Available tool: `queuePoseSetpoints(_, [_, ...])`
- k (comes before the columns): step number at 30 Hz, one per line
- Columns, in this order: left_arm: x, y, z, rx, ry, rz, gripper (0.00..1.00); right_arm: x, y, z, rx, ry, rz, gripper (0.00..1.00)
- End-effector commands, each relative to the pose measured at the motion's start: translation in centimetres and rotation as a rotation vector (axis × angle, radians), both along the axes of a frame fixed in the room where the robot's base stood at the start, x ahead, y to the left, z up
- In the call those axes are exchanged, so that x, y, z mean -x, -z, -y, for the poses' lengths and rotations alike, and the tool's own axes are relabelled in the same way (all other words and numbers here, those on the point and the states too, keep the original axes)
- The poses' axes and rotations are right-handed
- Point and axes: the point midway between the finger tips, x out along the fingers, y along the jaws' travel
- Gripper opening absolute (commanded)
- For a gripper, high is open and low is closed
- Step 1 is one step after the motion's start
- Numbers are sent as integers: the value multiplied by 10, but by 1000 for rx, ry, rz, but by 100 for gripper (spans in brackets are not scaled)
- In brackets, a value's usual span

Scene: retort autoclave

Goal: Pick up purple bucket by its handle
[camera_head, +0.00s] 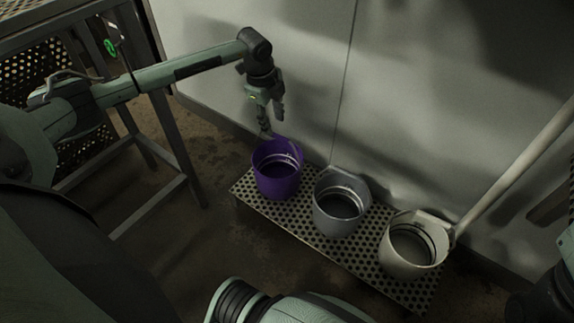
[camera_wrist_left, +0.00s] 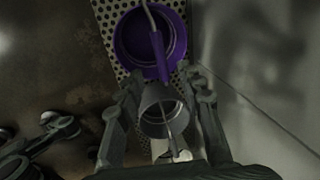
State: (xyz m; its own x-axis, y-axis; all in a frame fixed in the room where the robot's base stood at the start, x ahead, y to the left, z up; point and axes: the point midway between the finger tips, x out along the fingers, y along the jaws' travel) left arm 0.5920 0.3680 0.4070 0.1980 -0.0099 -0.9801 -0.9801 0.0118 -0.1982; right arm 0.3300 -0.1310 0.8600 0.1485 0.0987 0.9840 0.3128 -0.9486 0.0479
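The purple bucket (camera_head: 277,182) stands upright at the left end of a perforated metal bench. It also shows at the top of the left wrist view (camera_wrist_left: 128,45), where its handle, with a purple grip (camera_wrist_left: 159,58), crosses over the opening. My left gripper (camera_head: 272,124) hangs just above the bucket's back rim, pointing down. In the left wrist view the two fingers (camera_wrist_left: 163,82) are spread wide with nothing held between them. The handle grip's end lies near the line between the fingertips; I cannot tell its depth.
A grey bucket (camera_head: 337,221) and a white bucket (camera_head: 404,262) stand on the same perforated bench (camera_head: 243,190), right of the purple one. A pale wall (camera_head: 300,60) rises close behind. A metal-framed stand (camera_head: 183,150) is at the left. Open floor lies in front of the bench.

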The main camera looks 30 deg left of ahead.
Motion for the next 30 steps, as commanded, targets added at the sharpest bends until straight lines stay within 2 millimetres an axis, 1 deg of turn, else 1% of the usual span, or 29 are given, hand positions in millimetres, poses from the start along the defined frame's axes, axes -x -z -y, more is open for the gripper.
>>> queuePoseSetpoints(3, [1,10,-3,-10,-4,-7,37,4,1,1,-2,-3,13,40])
queuePoseSetpoints(8, [-3,28,-3,-9,-3,-6,37,3,1,-1,8,-3,26,40])
queuePoseSetpoints(11, [-6,41,-3,-9,-4,-7,37,2,1,-2,17,-2,36,40])
queuePoseSetpoints(15, [-11,63,-4,-8,-3,-5,37,1,1,-4,37,-2,62,40])
queuePoseSetpoints(18, [-13,73,-4,-8,-3,-5,37,0,-1,-5,46,-1,72,40])
queuePoseSetpoints(21, [-15,78,-4,-8,-3,-4,37,0,-3,-5,50,0,77,40])
queuePoseSetpoints(27, [-15,78,-4,-8,-2,-4,37,0,-3,-5,50,0,76,40])
queuePoseSetpoints(28, [-15,78,-4,-8,-2,-4,36,0,-3,-5,50,0,76,40])
queuePoseSetpoints(30, [-15,78,-4,-8,-2,-4,27,0,-3,-5,51,0,75,40])
